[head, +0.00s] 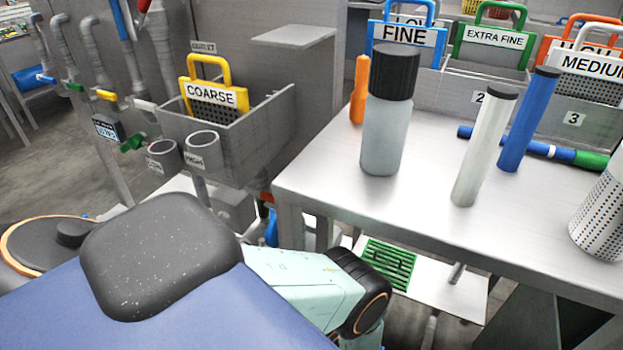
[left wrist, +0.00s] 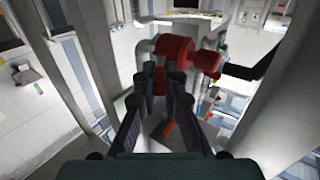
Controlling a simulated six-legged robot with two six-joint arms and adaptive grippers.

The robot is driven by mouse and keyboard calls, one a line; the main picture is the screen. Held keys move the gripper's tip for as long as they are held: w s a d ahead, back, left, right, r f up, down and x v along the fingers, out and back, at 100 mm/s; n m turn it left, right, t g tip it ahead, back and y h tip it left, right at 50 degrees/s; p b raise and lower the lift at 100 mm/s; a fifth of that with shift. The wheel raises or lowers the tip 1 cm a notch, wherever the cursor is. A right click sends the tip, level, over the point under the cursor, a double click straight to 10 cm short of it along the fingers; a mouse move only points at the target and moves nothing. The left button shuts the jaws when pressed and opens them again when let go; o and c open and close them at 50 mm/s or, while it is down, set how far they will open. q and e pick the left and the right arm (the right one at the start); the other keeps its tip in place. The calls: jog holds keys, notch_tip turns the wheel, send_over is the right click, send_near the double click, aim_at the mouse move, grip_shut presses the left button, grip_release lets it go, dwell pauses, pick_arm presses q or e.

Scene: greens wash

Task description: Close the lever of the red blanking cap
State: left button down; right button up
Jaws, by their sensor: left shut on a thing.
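The red blanking cap (left wrist: 175,48) shows in the left wrist view, just beyond my fingers, at the end of a pale pipe. A smaller red part stands to its right. My left gripper (left wrist: 167,80) reaches in from below, with its dark fingers drawn close together. A narrow red piece, which looks like the cap's lever (left wrist: 160,79), shows between the fingertips. The fingers partly hide it, so I cannot tell its exact angle. In the head view my arm passes down beside the table; the left gripper is hidden there. My right gripper is in neither view.
In the head view a steel table (head: 425,200) carries a grey bottle (head: 385,120), a white tube (head: 484,150) and a blue tube (head: 528,120). Grey posts flank my gripper in the wrist view.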

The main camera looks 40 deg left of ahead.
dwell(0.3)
pick_arm(q)
jog(key=c, duration=1.4)
grip_release()
jog(key=shift+s, duration=0.1)
jog(key=v, duration=1.2)
jog(key=shift+s, duration=0.1)
